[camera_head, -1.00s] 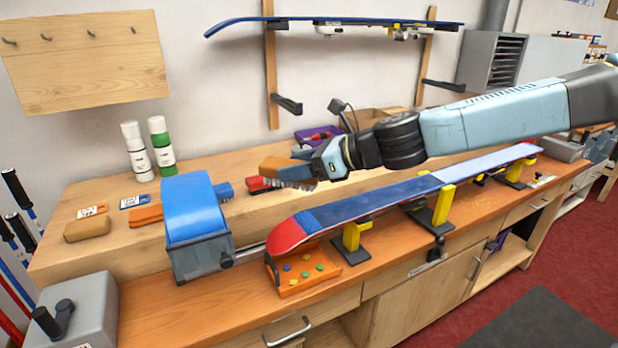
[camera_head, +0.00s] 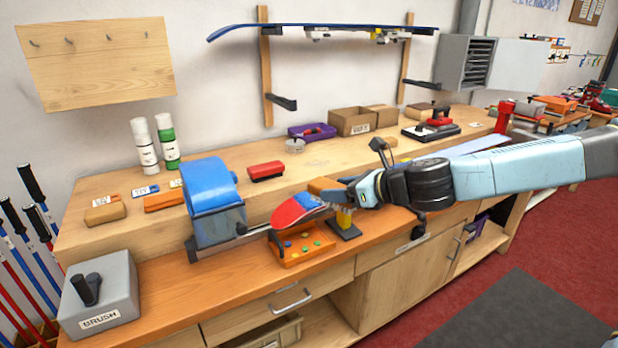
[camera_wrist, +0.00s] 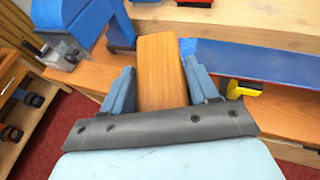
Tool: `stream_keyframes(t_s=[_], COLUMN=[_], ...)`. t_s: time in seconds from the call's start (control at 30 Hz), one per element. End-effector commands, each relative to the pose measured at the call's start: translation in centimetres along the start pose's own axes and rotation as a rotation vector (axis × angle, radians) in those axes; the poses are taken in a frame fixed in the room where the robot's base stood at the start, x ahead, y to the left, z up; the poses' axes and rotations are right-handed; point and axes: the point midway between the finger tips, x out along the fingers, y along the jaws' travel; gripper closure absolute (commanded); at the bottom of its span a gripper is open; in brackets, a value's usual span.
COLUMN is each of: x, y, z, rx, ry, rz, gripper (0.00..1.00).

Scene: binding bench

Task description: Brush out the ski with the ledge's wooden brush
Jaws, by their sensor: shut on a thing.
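The wooden brush (camera_head: 324,186) is a brown block with its bristles facing down. My gripper (camera_head: 343,192) is shut on it and holds it over the front part of the ski. The ski (camera_head: 289,211) has a red tip and a blue body, and lies along the bench on yellow supports. My arm hides much of its middle. In the wrist view the brush (camera_wrist: 162,72) sits between the two blue fingers of my gripper (camera_wrist: 162,88), with the blue ski (camera_wrist: 275,72) to the right. I cannot tell whether the bristles touch the ski.
A blue-covered device (camera_head: 211,200) stands left of the ski tip. An orange tray (camera_head: 287,262) sits below the tip. On the ledge are a red brush (camera_head: 266,171), a purple tray (camera_head: 311,132) and two bottles (camera_head: 143,148). A grey BRUSH box (camera_head: 98,296) stands front left.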

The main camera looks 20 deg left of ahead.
Motion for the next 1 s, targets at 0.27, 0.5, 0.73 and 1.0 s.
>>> stream_keyframes(t_s=[0.27, 0.5, 0.73, 1.0], x=[-3.5, -6.5, -8.9, -10.8], y=[-9.4, -17.4, -23.9, -28.4], z=[-9.1, -16.8, -23.3, -28.4], rx=[0.138, 0.258, 0.353, 0.418], ry=[-0.002, -0.007, -0.008, -0.004], rz=[-0.311, -0.585, -0.809, -0.974], gripper=[0.86, 0.86, 0.86, 0.86])
